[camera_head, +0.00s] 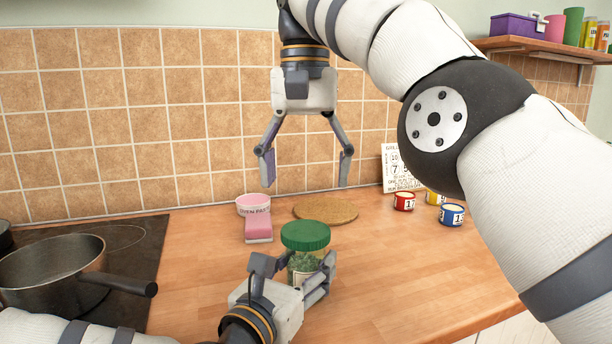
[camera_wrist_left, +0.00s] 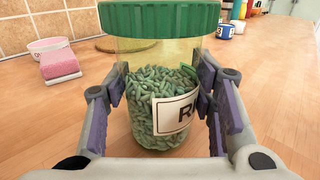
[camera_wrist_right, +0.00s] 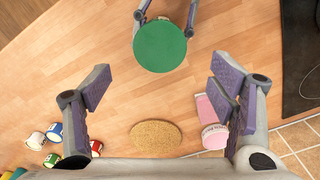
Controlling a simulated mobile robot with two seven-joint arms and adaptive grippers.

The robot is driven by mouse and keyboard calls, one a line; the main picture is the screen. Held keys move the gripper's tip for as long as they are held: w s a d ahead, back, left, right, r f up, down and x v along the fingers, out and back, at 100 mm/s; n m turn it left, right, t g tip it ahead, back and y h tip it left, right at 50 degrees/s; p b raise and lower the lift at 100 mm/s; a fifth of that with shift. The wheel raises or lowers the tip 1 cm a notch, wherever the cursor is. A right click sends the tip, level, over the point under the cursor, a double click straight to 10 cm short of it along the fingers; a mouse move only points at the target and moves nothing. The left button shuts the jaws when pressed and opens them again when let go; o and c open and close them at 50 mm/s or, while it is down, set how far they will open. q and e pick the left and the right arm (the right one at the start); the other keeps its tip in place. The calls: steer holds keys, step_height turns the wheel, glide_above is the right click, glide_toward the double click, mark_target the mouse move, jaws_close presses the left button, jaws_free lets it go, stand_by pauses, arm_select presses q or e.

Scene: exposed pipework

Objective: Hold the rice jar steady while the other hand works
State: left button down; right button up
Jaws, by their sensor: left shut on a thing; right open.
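The rice jar (camera_head: 304,240) stands upright on the wooden counter, a clear jar with a green screw lid, green grains and a white label. In the left wrist view the jar (camera_wrist_left: 160,95) is between the fingers, its label partly hidden by the right one. My left gripper (camera_head: 300,272) is shut on the jar body below the lid. My right gripper (camera_head: 306,170) is open and empty, pointing down, above and apart from the jar. In the right wrist view the round lid (camera_wrist_right: 160,46) is on the jar, beyond the open fingertips.
A pink sponge (camera_head: 259,229), a pink-and-white bowl (camera_head: 252,205) and a cork mat (camera_head: 325,210) lie behind the jar. A pan (camera_head: 55,272) sits on the dark hob at left. Several small tins (camera_head: 403,201) stand at right.

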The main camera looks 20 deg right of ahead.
mark_target(305, 230)
steer(key=m, duration=0.7)
steer(key=shift+m, duration=0.4)
steer(key=m, duration=0.9)
steer(key=shift+m, duration=0.4)
steer(key=m, duration=0.4)
steer(key=shift+d, duration=0.1)
steer(key=shift+w+f, duration=0.1)
steer(key=shift+f, duration=0.5)
step_height(305, 230, down, 7)
steer(key=shift+r, duration=0.15)
